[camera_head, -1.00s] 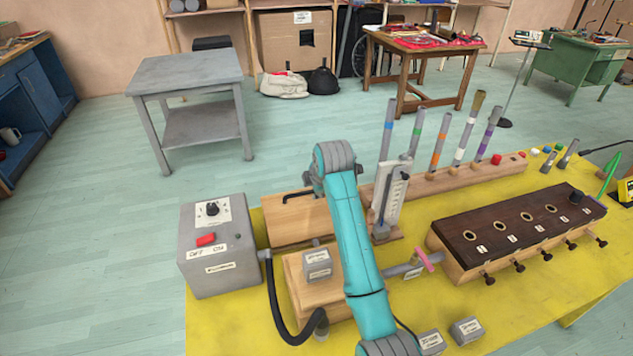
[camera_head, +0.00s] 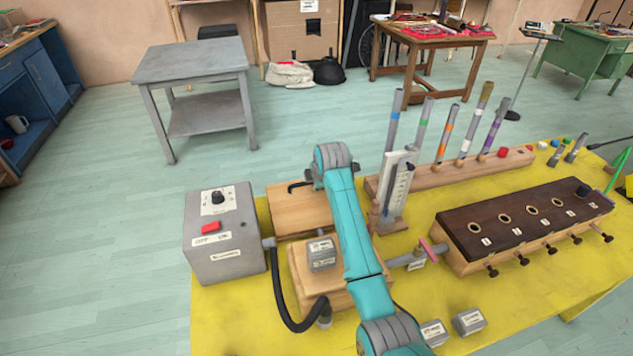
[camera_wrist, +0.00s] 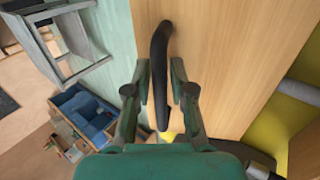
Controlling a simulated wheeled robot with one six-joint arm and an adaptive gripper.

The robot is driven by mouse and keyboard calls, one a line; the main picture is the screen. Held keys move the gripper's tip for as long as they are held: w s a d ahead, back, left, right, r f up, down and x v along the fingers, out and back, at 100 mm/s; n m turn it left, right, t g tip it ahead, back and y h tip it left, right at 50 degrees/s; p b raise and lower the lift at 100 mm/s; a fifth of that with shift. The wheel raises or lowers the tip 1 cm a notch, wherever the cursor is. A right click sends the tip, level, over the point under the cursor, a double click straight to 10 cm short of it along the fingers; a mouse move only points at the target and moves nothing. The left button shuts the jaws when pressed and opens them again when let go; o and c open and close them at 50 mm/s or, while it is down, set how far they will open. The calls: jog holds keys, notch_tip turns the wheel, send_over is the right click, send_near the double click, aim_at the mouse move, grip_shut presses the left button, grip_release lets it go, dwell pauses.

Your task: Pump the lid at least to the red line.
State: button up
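The lid is a pale wooden board (camera_head: 298,214) on the yellow table, with a black bar handle (camera_head: 294,186) on top. In the wrist view, the black handle (camera_wrist: 160,75) runs lengthwise between the two fingers of my gripper (camera_wrist: 161,82). Thin gaps seem to show on both sides of it, so the fingers look partly open around it. In the head view, my gripper (camera_head: 311,181) is at the handle's right end, partly hidden by my arm. A white upright gauge (camera_head: 397,182) stands just right of the lid. Its red line is too small to make out.
A grey switch box (camera_head: 222,240) with a black hose (camera_head: 283,310) stands left. A wooden block (camera_head: 303,278) bearing a grey weight (camera_head: 321,254) is in front of the lid. A rack of tubes (camera_head: 430,178) and a dark-topped box (camera_head: 520,215) lie right.

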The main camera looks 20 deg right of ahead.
grip_shut()
jog(key=shift+x, duration=0.9)
jog(key=shift+x, duration=0.9)
